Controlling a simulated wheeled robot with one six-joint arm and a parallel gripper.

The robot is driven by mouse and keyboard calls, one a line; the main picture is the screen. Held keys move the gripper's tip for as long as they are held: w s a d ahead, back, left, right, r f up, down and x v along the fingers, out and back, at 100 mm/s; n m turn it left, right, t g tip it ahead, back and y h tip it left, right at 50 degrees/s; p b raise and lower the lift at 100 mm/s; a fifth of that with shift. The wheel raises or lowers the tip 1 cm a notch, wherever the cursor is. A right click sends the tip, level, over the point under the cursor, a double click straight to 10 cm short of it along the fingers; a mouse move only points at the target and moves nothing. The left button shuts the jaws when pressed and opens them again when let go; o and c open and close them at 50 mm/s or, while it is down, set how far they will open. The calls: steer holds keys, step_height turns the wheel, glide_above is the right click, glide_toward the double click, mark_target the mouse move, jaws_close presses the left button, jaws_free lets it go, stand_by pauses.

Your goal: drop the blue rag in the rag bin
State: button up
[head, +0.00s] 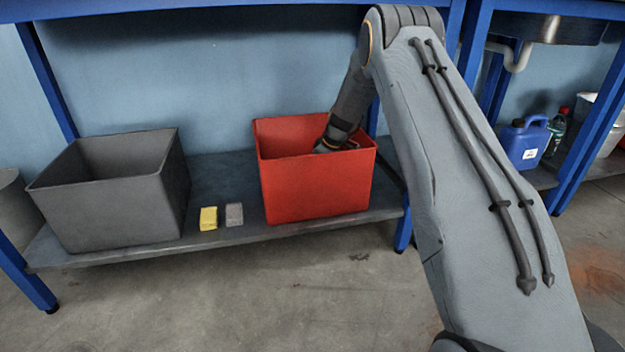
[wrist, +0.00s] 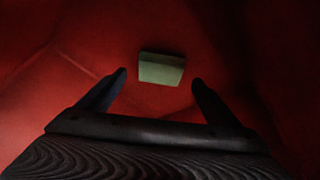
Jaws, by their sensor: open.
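My gripper (wrist: 160,77) is open inside the red bin (head: 315,190), with its two fingers apart in the wrist view. In the head view my wrist goes down over the bin's rim and the fingers are hidden by its front wall. A small pale grey-green block-like piece (wrist: 161,69) lies on the red surface inside the bin, ahead of and between the fingertips. It looks apart from both fingers. I cannot tell whether it is the rag; it does not look blue. No clearly blue rag shows in either view. The bin's red walls (wrist: 60,75) surround the gripper.
A grey bin (head: 115,210) stands left on the low shelf (head: 215,172). A yellow block (head: 208,218) and a grey block (head: 234,214) lie between the bins. A blue jug (head: 525,142) and a bottle (head: 556,131) stand at right. The floor in front is clear.

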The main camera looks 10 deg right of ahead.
steer(key=p+v, duration=0.3)
steer(key=v, duration=0.5)
steer(key=shift+r, duration=0.2)
